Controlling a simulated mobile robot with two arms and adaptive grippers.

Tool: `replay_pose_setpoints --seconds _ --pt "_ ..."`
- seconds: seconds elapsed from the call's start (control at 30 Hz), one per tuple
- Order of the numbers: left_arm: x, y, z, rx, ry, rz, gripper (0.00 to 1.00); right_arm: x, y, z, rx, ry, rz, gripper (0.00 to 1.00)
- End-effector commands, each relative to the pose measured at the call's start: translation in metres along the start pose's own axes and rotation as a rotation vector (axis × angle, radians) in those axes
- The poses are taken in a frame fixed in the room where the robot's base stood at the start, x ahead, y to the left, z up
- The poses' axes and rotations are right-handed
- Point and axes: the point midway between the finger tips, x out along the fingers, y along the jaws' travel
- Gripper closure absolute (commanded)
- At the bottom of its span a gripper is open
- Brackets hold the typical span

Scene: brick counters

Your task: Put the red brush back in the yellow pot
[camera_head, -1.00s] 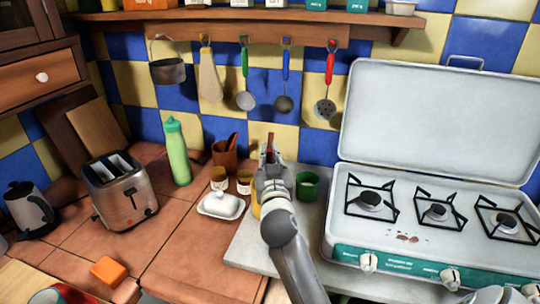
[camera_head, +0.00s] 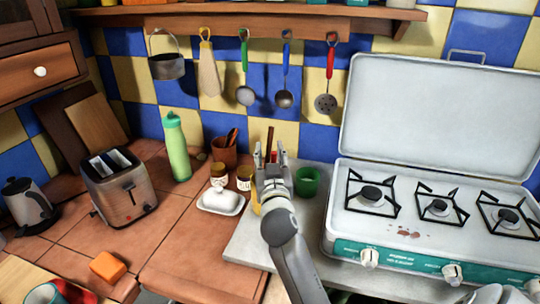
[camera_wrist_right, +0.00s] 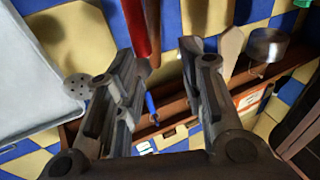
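My right gripper (camera_head: 271,158) is at the middle of the head view, its fingers spread apart. The red brush (camera_head: 281,155) shows as a short red piece by its right finger. In the wrist view the red handle (camera_wrist_right: 137,25) stands beyond the left fingertip, apart from the other finger, beside a brown handle (camera_wrist_right: 153,22). The brown handle also shows in the head view (camera_head: 270,139). The yellow pot (camera_head: 256,198) is mostly hidden behind my gripper, so I cannot see the brush's lower end or the pot's rim. My left gripper is out of view.
A green cup (camera_head: 307,182) stands close to the right, beside the camping stove (camera_head: 400,225). Utensils hang on the wall behind (camera_head: 285,75).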

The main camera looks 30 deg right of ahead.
Motion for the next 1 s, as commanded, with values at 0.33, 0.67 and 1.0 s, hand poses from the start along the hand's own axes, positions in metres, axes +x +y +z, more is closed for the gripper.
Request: replay_pose_setpoints --seconds 0.33,0.67,1.0 --pt "0.000 0.000 0.002 -0.001 -0.003 0.000 0.60 -0.042 -0.001 0.002 0.002 -0.003 -0.001 0.63" --pt "0.000 0.000 0.001 -0.001 -0.002 0.000 0.60 -0.075 0.000 0.001 0.000 -0.001 -0.001 0.63" --pt "0.000 0.001 0.001 0.000 -0.002 0.001 0.60 -0.075 0.000 0.000 0.000 0.000 0.000 0.63"
